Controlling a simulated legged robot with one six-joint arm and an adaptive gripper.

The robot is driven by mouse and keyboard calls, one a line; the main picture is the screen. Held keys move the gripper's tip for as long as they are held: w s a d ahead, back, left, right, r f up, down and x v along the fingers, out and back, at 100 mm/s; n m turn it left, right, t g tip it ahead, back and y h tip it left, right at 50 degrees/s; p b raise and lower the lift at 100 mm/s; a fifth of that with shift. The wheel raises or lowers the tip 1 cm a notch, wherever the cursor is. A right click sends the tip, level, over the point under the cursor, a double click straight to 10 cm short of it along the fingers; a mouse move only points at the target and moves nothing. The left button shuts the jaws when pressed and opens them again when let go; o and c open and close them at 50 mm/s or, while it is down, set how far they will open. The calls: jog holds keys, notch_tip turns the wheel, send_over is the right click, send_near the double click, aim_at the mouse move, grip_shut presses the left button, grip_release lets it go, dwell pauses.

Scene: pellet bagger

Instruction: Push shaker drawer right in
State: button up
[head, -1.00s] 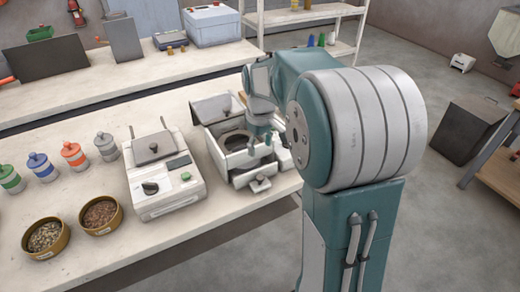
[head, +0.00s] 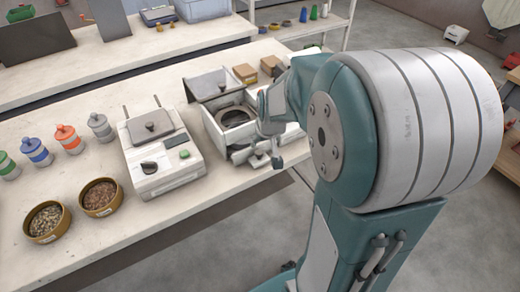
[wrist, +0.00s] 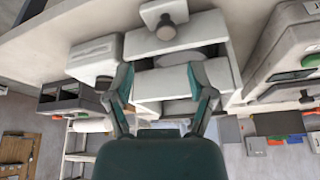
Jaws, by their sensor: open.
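The shaker (head: 216,128) is a pale box on the bench with its lid raised and a dark round opening on top. Its drawer (head: 243,156) sticks out low at the front, partly hidden by my gripper in the head view. In the wrist view, which looks upside down, the drawer front (wrist: 188,10) and its round knob (wrist: 166,28) show at the top. My gripper (wrist: 160,72) is open, its two teal fingers spread before the pale front of the shaker, with nothing held. In the head view my gripper (head: 272,152) is at the shaker's front; contact cannot be told.
A pale machine (head: 160,155) with a dark knob and a green button stands left of the shaker. Two bowls of pellets (head: 45,222) (head: 100,197) and several coloured jars (head: 68,139) stand further left. Small brown boxes (head: 245,73) sit behind the shaker. Floor is clear before the bench.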

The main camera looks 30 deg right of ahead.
aim_at(258, 152)
jog(key=f, duration=0.2)
jog(key=w+f, duration=0.1)
jog(key=w+a+f, duration=0.1)
jog(key=f, duration=0.1)
jog(key=shift+w+f, duration=0.15)
jog(key=shift+f, duration=0.15)
jog(key=shift+w+f, duration=0.1)
jog(key=shift+f, duration=0.1)
jog(key=shift+d+f, duration=0.15)
jog(key=shift+d, duration=0.35)
jog(key=c, duration=0.7)
jog(key=shift+w+a, duration=0.1)
jog(key=shift+a, duration=0.1)
grip_shut()
